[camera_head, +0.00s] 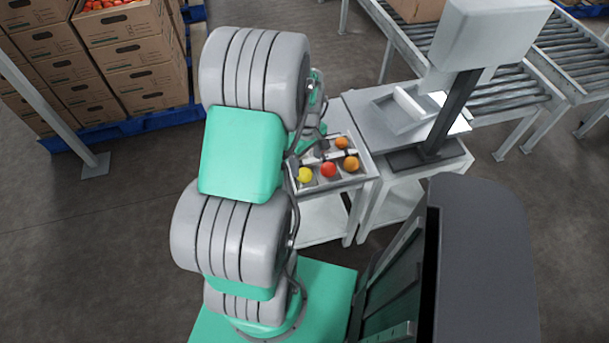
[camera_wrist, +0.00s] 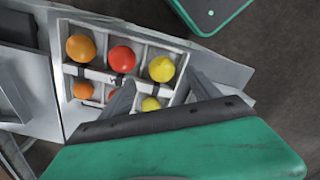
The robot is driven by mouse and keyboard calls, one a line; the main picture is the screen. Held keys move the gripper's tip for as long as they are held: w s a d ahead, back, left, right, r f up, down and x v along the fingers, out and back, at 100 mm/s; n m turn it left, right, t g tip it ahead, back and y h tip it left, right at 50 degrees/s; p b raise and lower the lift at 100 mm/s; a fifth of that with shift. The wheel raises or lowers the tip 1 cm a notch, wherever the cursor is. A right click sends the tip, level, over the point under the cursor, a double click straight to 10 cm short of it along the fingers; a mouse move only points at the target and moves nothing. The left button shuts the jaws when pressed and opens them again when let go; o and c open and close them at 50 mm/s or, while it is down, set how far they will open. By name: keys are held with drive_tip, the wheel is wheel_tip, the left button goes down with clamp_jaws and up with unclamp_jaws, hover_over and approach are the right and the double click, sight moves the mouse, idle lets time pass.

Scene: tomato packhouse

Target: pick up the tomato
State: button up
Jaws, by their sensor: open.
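Several round tomatoes, orange, red and yellow, sit in a pale compartmented tray (camera_wrist: 66,107) in the wrist view. The far row holds an orange tomato (camera_wrist: 81,48), a red tomato (camera_wrist: 122,58) and a yellow tomato (camera_wrist: 162,68). Nearer are a smaller orange tomato (camera_wrist: 83,90), a red one (camera_wrist: 113,96) partly hidden by a finger, and a yellow one (camera_wrist: 151,104). My gripper (camera_wrist: 160,80) is open over the tray's right part, its fingers to either side of the yellow tomatoes. No tomato is visibly gripped. In the head view my arm hides much of the gripper.
The tray stands on a pale stand (camera_head: 322,222). Beside it is a bench with a scale (camera_head: 395,108) and a display on a post (camera_head: 450,115). Roller conveyors (camera_head: 500,95) run behind. Stacked cartons (camera_head: 135,55) stand on blue pallets at upper left.

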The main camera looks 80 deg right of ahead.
sight(305, 171)
drive_tip(key=f, duration=0.4)
drive_tip(key=f+p, duration=0.1)
drive_tip(key=f, duration=0.1)
drive_tip(key=shift+w+f, duration=0.25)
drive_tip(key=shift+w, duration=0.05)
drive_tip(key=shift+c, duration=0.3)
drive_tip(key=c, duration=0.9)
drive_tip(key=shift+c, duration=0.2)
